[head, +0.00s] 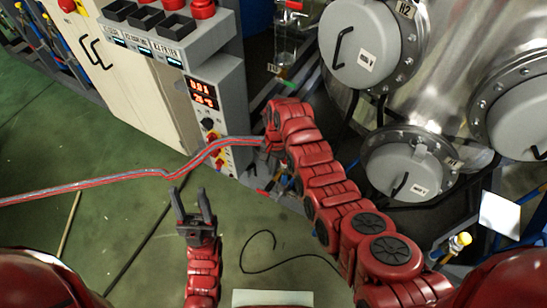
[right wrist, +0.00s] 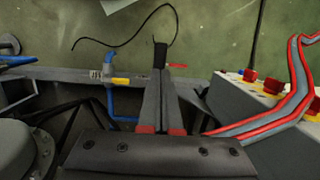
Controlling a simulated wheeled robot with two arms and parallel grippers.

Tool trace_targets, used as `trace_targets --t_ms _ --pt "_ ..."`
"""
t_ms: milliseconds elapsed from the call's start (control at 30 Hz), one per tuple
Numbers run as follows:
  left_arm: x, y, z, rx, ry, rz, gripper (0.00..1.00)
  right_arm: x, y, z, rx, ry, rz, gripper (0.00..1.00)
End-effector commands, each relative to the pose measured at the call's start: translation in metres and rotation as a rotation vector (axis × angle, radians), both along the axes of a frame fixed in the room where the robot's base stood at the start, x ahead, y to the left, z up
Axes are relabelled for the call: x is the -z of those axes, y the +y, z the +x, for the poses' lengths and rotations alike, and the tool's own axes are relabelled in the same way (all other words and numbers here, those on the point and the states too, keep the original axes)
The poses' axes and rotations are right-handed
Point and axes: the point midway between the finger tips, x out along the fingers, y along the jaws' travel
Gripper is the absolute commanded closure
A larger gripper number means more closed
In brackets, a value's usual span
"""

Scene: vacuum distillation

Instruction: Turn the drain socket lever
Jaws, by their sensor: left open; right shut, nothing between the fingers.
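Several small valve levers show, and I cannot tell which one is the drain socket lever. In the right wrist view a yellow lever (right wrist: 121,82) sits on a blue pipe valve (right wrist: 109,64), left of my right gripper (right wrist: 160,58). My right gripper's fingers are together and empty, beside that lever and apart from it. In the head view the right gripper is largely hidden by its own wrist, near the control cabinet's lower edge. A red lever (head: 262,192) shows low below it. My left gripper (head: 193,205) is open and empty over the floor.
The control cabinet (head: 218,95) stands left of my right arm. The steel vessel (head: 440,60) with round grey covers fills the upper right.

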Motion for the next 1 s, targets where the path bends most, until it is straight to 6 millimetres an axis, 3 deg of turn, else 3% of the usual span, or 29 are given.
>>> trace_targets --t_ms 100,400,1000 --pt "-0.003 0.000 0.000 0.000 0.000 0.000 0.50 0.019 0.001 -0.004 -0.001 0.005 -0.002 1.00" --pt "0.001 0.000 0.000 0.000 0.000 0.000 0.50 0.046 0.004 -0.007 -0.001 0.000 -0.001 1.00" --pt "0.001 0.000 0.000 0.000 0.000 0.000 0.50 0.051 0.005 -0.007 0.001 -0.006 0.000 1.00"
